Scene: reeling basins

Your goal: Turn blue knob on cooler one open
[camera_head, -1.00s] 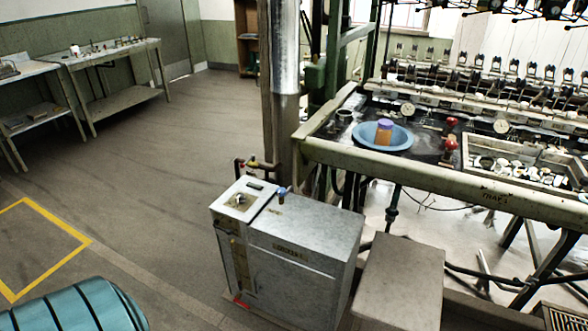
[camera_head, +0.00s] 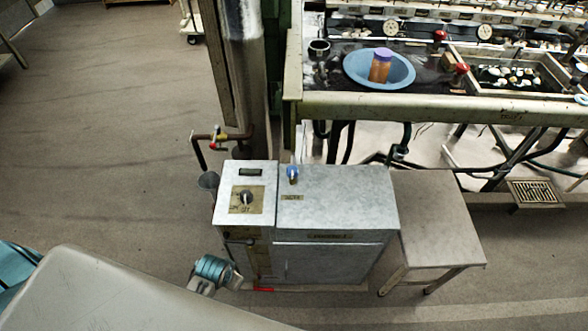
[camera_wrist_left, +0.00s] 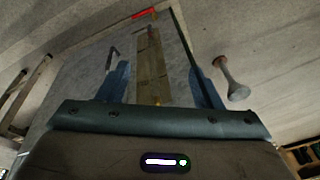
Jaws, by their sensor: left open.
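The left wrist view shows a cooler side wall (camera_wrist_left: 85,75) with a brass-coloured strip, and no blue knob. My left gripper (camera_wrist_left: 158,72) is open and empty, its two dark fingers apart in front of that wall. In the head view, my left arm comes in at the lower left, its teal wrist low beside the cooler's front left. My right gripper is not in view.
A black dial (camera_head: 246,197) sits on the control panel. A low grey table (camera_head: 437,225) stands close on the right. The reeling bench (camera_head: 420,105) is behind; open floor lies left.

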